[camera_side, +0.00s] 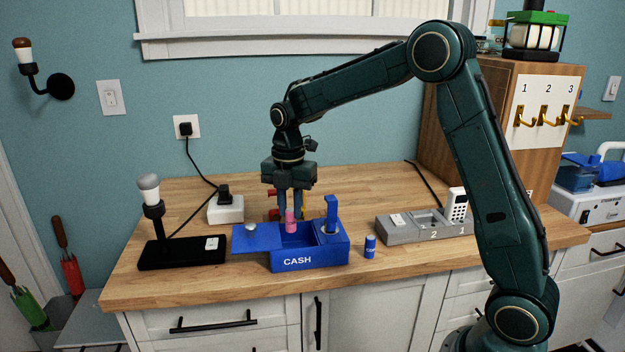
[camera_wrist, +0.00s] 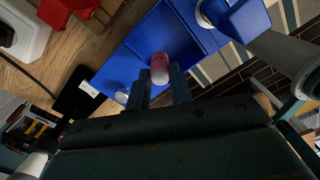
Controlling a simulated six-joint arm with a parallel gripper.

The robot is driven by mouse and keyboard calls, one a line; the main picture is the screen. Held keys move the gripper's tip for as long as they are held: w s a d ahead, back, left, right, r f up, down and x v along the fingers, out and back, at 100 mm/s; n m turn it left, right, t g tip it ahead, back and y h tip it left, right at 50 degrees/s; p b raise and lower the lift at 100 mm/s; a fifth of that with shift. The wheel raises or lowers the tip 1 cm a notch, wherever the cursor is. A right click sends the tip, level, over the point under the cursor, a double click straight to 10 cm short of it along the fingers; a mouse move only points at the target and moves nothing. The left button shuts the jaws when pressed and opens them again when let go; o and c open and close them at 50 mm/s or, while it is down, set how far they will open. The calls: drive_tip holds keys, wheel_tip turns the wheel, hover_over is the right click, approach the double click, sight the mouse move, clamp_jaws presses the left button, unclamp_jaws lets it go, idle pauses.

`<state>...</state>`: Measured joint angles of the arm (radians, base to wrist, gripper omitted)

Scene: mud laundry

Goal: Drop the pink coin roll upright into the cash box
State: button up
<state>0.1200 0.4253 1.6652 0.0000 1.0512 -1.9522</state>
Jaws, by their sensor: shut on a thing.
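The pink coin roll (camera_side: 291,220) is upright between the fingers of my gripper (camera_side: 291,208), over the open cash box. In the wrist view the pink coin roll (camera_wrist: 159,66) shows at the fingertips of my gripper (camera_wrist: 163,84), which is shut on it. The blue cash box (camera_side: 305,260), marked CASH, stands on the counter. Its larger compartment is below the roll; its walls also show in the wrist view (camera_wrist: 205,38). I cannot tell whether the roll's lower end touches the box floor.
A blue can-like roll (camera_side: 370,246) stands right of the box. A blue upright piece (camera_side: 331,214) rises at the box's right part. A flat blue panel (camera_side: 257,238) extends left. A grey numbered tray (camera_side: 405,236) is right; a lamp on a black base (camera_side: 185,254) is left.

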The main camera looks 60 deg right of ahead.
sight(291, 229)
drive_tip(key=shift+f, duration=3.3)
idle(0.6)
drive_tip(key=o, duration=0.9)
drive_tip(key=c, duration=0.4)
drive_tip(key=shift+r, duration=4)
drive_tip(key=shift+s, duration=0.1)
